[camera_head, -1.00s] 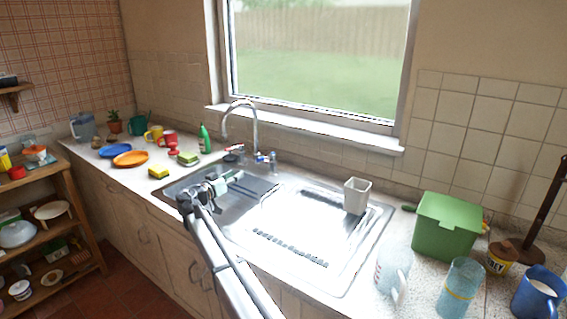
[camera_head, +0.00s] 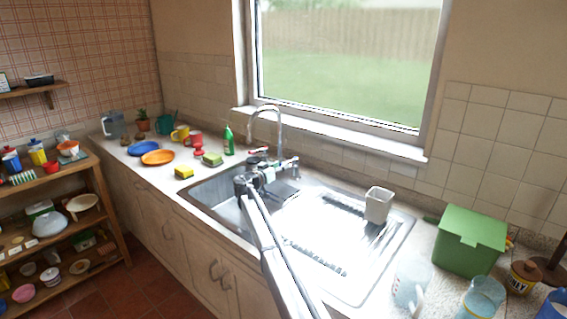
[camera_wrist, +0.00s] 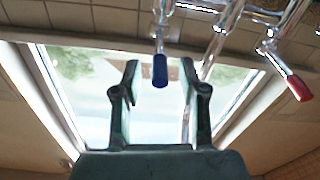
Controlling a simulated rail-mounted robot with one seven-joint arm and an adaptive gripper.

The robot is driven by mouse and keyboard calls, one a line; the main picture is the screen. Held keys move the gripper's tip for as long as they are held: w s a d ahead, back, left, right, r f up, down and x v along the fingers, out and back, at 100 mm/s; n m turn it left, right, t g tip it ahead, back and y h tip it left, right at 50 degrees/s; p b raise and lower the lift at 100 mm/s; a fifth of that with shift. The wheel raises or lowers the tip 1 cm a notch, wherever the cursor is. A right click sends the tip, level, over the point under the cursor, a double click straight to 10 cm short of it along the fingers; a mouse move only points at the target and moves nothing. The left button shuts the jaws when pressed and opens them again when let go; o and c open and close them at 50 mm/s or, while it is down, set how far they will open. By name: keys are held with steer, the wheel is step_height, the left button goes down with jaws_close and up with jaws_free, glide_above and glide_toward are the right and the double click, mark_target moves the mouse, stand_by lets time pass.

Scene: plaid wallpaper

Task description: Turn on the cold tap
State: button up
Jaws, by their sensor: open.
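A chrome mixer tap (camera_head: 280,132) with a tall curved spout stands behind the sink, below the window. In the wrist view its cold lever has a blue tip (camera_wrist: 160,72) and its hot lever a red tip (camera_wrist: 298,88). My gripper (camera_wrist: 159,82) is open and empty, and the blue tip shows between its two fingers. I cannot tell how deep the lever lies between them or whether a finger touches it. In the head view my gripper (camera_head: 268,175) is over the sink, just in front of the tap, and hides part of its base.
The steel sink (camera_head: 345,280) has a drainer with a white cup (camera_head: 378,204). A green bin (camera_head: 469,240) and jugs stand at the right. Sponges, a green bottle (camera_head: 229,140) and plates lie left of the sink. The window sill (camera_head: 340,135) runs behind the tap.

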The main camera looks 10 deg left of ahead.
steer(key=shift+x, duration=1.15)
